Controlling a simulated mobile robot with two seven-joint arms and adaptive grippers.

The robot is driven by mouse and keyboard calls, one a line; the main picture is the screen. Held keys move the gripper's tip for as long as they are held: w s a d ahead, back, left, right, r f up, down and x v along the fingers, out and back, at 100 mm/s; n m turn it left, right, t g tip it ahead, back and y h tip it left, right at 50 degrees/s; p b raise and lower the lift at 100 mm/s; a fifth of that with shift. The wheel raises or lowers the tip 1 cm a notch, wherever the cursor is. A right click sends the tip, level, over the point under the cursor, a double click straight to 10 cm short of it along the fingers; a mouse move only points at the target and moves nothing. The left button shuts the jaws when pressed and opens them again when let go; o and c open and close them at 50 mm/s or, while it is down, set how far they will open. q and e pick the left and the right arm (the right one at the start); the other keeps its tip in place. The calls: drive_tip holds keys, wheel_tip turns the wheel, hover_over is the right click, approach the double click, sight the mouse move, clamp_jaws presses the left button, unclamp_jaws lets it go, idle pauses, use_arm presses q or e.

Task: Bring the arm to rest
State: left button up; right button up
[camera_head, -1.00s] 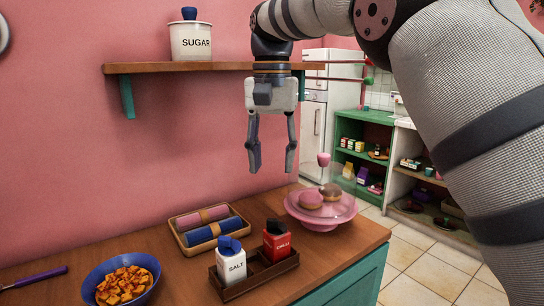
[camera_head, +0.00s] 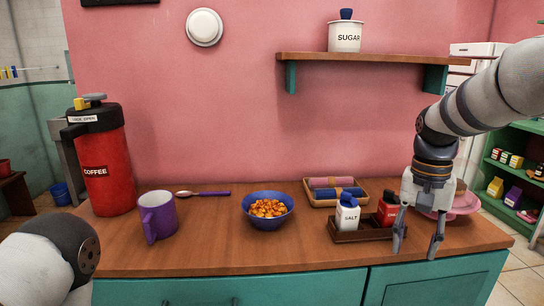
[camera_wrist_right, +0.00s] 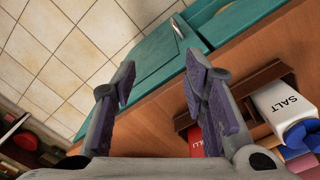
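My right gripper (camera_head: 417,246) hangs fingers-down at the front right of the counter, in front of the red chilli shaker and the pink stand. Its two fingers are apart with nothing between them; the right wrist view shows them open and empty too (camera_wrist_right: 165,85). In that view the counter edge and teal drawer front lie beyond the fingers. My left arm shows only as a rounded link at the lower left; its gripper is out of view. The sugar canister (camera_head: 345,37) stands upright on the wall shelf (camera_head: 390,60).
On the wooden counter (camera_head: 240,245) stand a red coffee dispenser (camera_head: 105,165), a purple mug (camera_head: 157,218), a blue bowl (camera_head: 268,223) of orange cubes, a caddy (camera_head: 358,236) with a salt shaker (camera_head: 347,213) and chilli shaker (camera_head: 388,210), a napkin tray (camera_head: 312,201) and a pink stand (camera_head: 466,203).

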drive_tip(key=s+a+f+n, duration=0.1)
drive_tip(key=s+f+n, duration=0.1)
drive_tip(key=s+f, duration=0.9)
drive_tip(key=s+a+f+n, duration=0.1)
drive_tip(key=s+f, duration=0.5)
drive_tip(key=f, duration=1)
drive_tip(key=s+a+f+n, duration=0.1)
drive_tip(key=s, duration=1)
drive_tip(key=s+a+f+n+g, duration=0.1)
drive_tip(key=s+a+n, duration=0.1)
drive_tip(key=s, duration=0.8)
drive_tip(key=shift+s+f, duration=0.25)
drive_tip(key=shift+s, duration=0.1)
